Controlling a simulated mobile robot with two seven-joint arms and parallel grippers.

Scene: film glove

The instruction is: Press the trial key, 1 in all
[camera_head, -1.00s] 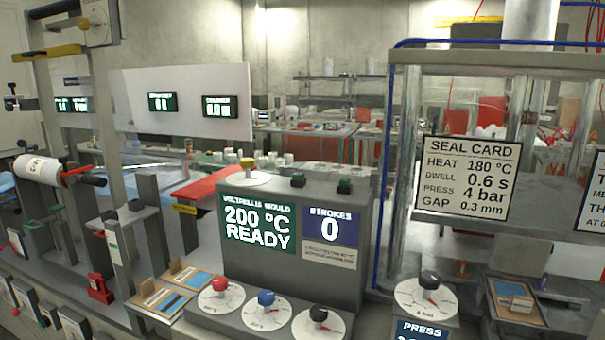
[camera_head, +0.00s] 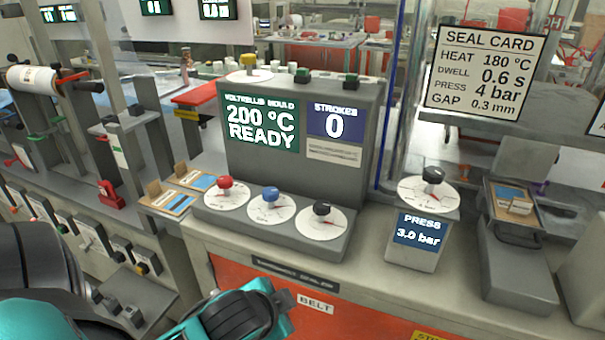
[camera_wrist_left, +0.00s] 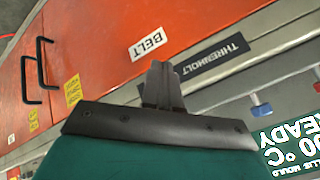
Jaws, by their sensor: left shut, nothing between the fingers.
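The grey mould console (camera_head: 240,175) stands in the middle of the head view. Its green screen (camera_head: 260,122) reads "200 °C READY" and its blue screen (camera_head: 335,122) reads "STROKES 0". Two small dark green-topped keys, a left one (camera_head: 302,75) and a right one (camera_head: 350,80), stand on its top beside a yellow-knobbed dial (camera_head: 249,62). I cannot read which is the trial key. My left arm comes in at the lower left, below and in front of the console. My left gripper (camera_wrist_left: 163,80) is shut and empty near the orange front panel, apart from the keys. My right gripper is out of view.
Red (camera_head: 225,183), blue (camera_head: 269,193) and black (camera_head: 321,208) knobs stand on the console's sloping front. A press dial (camera_head: 431,178) with a "3.0 bar" screen stands to the right. The seal card (camera_head: 485,72) hangs behind it. The bench front between the console and press box is clear.

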